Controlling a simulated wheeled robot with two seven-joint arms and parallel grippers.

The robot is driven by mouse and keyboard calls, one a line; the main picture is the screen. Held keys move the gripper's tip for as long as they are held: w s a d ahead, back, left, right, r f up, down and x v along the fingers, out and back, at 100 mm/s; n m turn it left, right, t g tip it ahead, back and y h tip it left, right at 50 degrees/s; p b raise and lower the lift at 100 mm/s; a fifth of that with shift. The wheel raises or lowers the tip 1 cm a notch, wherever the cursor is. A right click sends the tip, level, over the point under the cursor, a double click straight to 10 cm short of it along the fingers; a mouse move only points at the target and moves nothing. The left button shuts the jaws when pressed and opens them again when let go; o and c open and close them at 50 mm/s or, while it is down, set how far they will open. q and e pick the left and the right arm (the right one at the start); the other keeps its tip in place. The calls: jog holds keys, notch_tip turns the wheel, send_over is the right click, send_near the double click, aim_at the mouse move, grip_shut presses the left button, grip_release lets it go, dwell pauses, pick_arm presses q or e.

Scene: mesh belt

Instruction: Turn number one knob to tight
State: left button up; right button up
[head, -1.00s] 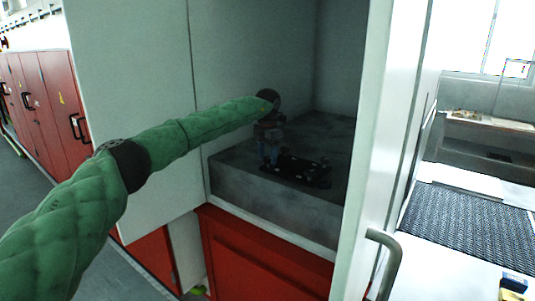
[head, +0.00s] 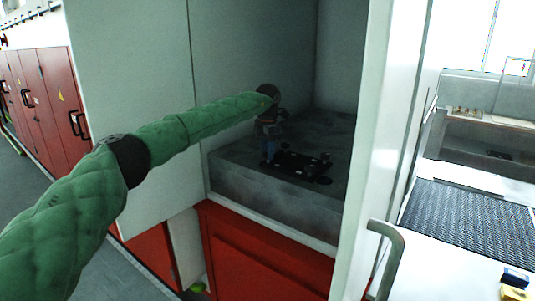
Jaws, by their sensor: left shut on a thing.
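A low black device (head: 302,165) with several small light marks lies on the grey slab inside the open cabinet, in the middle of the head view. Its separate knobs and their numbers are too dark and small to read. My left arm in its green sleeve reaches in from the left. My left gripper (head: 269,158) points down at the device's left end and is shut on a small knob there, which the fingers mostly hide. My right gripper is not in view.
The grey slab (head: 235,180) sits above a red cabinet front (head: 265,255). A white upright panel with a grey handle (head: 388,255) stands close on the right. A dark mesh belt (head: 470,220) lies beyond it. Red lockers (head: 45,90) stand at the far left.

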pick_arm(q)
jog(key=m+b, duration=0.2)
jog(key=m, duration=0.4)
jog(key=shift+b, duration=0.3)
jog(key=shift+w+m, duration=0.1)
jog(key=shift+m, duration=0.9)
jog(key=shift+r+m, duration=0.1)
jog(key=shift+m, duration=1.4)
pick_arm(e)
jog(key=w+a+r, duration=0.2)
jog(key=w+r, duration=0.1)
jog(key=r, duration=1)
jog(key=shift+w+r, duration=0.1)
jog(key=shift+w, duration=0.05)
pick_arm(q)
jog(key=o, duration=1)
jog(key=shift+b, duration=0.3)
jog(key=shift+c, duration=0.2)
